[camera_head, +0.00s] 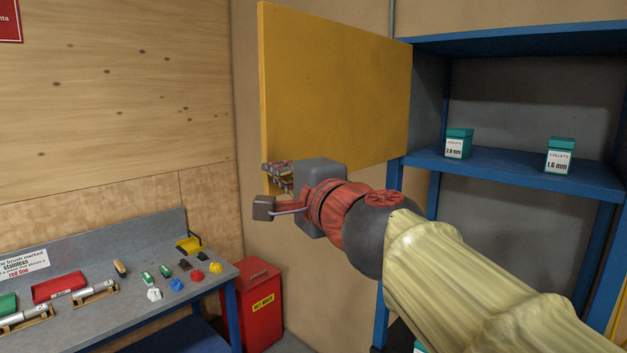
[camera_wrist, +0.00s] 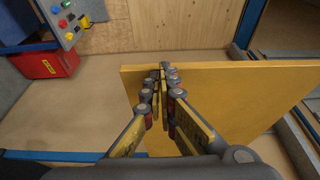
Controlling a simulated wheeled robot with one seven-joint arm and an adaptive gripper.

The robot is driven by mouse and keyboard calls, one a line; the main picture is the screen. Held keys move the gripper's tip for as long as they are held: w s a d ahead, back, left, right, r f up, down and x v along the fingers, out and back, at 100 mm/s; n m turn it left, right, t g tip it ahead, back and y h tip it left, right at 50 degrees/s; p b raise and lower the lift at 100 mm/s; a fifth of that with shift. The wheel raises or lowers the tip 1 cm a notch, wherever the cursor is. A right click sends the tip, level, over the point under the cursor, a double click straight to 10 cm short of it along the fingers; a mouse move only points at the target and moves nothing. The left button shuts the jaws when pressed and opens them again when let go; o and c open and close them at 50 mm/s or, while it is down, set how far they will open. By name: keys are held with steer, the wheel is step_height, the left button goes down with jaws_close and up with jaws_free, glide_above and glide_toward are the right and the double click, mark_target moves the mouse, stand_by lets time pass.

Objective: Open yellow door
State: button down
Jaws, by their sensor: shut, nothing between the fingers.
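The yellow door (camera_head: 335,85) stands swung open to the left of the blue cabinet frame (camera_head: 520,175), and its inner shelves are exposed. My gripper (camera_head: 275,172) is at the door's lower left corner, away from the cabinet side. In the wrist view, the gripper fingers (camera_wrist: 166,70) are shut with nothing between them, in front of the yellow door panel (camera_wrist: 235,90). The fingertips reach close to the panel's edge; I cannot tell whether they touch it. No handle shows; my arm hides part of the door's lower edge.
Two green-lidded collet boxes stand on the shelf, one left (camera_head: 459,144) and one right (camera_head: 560,157). A workbench (camera_head: 110,325) with small coloured parts is at the left. A red bin (camera_head: 262,305) stands beside it, below the door. Floor between bin and cabinet looks clear.

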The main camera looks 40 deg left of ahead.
steer(key=shift+a, duration=1.65)
steer(key=shift+w+d, duration=0.1)
